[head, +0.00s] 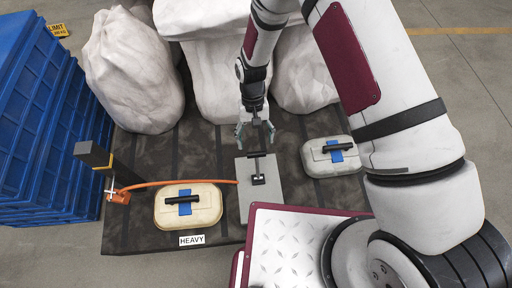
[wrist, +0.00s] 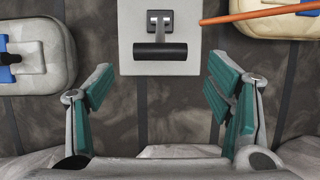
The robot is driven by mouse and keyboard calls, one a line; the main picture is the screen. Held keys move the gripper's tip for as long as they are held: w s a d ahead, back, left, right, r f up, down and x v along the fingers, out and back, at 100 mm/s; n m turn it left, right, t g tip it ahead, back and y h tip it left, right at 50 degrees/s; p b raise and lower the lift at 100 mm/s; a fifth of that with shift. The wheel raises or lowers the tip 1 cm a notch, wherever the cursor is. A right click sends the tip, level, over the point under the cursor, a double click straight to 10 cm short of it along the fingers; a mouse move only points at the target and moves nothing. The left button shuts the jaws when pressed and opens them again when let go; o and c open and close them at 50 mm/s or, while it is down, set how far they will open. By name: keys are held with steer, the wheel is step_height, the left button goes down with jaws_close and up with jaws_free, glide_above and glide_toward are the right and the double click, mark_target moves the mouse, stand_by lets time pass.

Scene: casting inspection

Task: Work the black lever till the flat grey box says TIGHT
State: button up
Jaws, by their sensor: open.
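The flat grey box (head: 262,194) lies on the dark mat between two cream cases. It also shows at the top of the wrist view (wrist: 127,65). The black lever (head: 257,156) stands on the box, with its crossbar toward my gripper; in the wrist view the crossbar (wrist: 160,51) lies level across the box. My gripper (head: 256,134) is open and empty, just beyond the box's far edge in the head view. In the wrist view its teal-padded fingers (wrist: 161,95) are spread either side of the lever's line, not touching it. I can read no word on the box.
An orange hose (head: 175,183) runs from a post (head: 93,155) to the box. A cream case (head: 188,207) with a black handle stands left, near a HEAVY label (head: 192,240). Another case (head: 330,156) stands right. Large white wrapped bulks (head: 215,75) and blue crates (head: 50,120) border the mat.

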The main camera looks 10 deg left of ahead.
steer(key=v, duration=0.5)
steer(key=shift+w+r, duration=0.2)
steer(key=shift+r, duration=0.15)
